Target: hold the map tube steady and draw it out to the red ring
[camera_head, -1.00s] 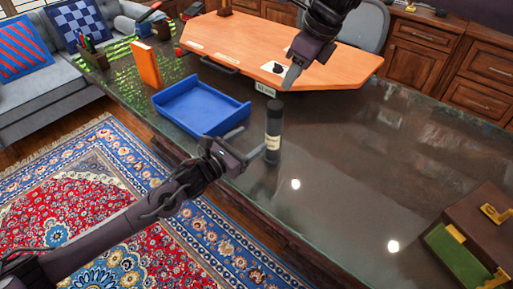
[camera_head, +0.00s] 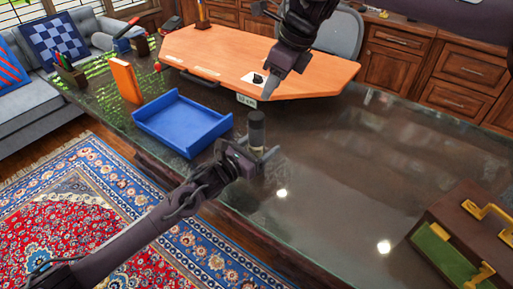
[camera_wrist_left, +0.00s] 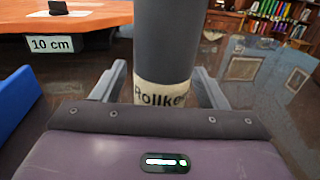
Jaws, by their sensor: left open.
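The map tube (camera_head: 257,128) is a dark upright cylinder on the glass-topped desk. Its cream label (camera_wrist_left: 160,96) shows part of a word in the left wrist view, where the tube (camera_wrist_left: 165,40) stands between the two fingers. My left gripper (camera_head: 266,156) is open at the tube's lower part, with a finger on either side. Its body hides the tube's foot. My right gripper (camera_head: 268,90) hangs above and behind the tube, pointing down and apart from it. Its fingers overlap, so its opening is unclear. No red ring is visible.
A blue tray (camera_head: 182,122) lies left of the tube, with an orange upright object (camera_head: 125,80) beyond it. An orange wooden board (camera_head: 215,55) with a "10 cm" tag (camera_wrist_left: 50,44) is behind. A brown case with yellow handles (camera_head: 465,235) sits at right. Middle-right desk is clear.

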